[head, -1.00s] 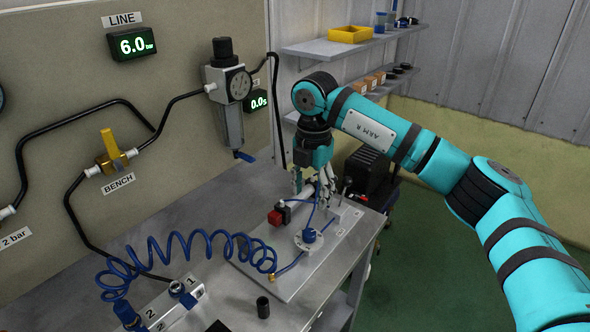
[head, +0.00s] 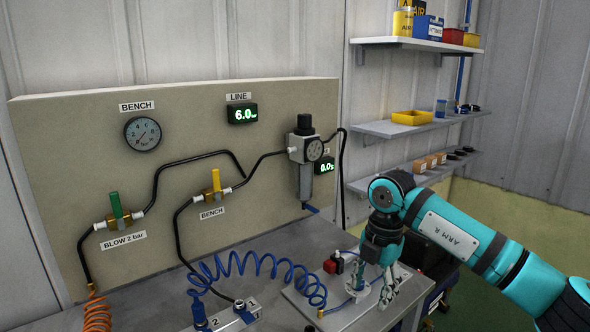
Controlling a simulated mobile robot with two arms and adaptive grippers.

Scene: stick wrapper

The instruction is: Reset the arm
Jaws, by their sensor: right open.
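My right arm, labelled ARM R, comes in from the right in the head view. Its gripper (head: 387,290) points down over the plate (head: 340,318) on the bench, near the blue fitting there. The gripper is open, and I see nothing held between its fingers. Whether the fingers touch anything on the plate I cannot tell. My left gripper is not in view.
A red block (head: 334,263) sits on the plate's far side. A coiled blue hose (head: 262,262) runs along the bench (head: 270,302). A panel (head: 75,142) with a gauge (head: 143,134), valves and a regulator (head: 304,165) stands behind. Shelves (head: 385,129) hang at right.

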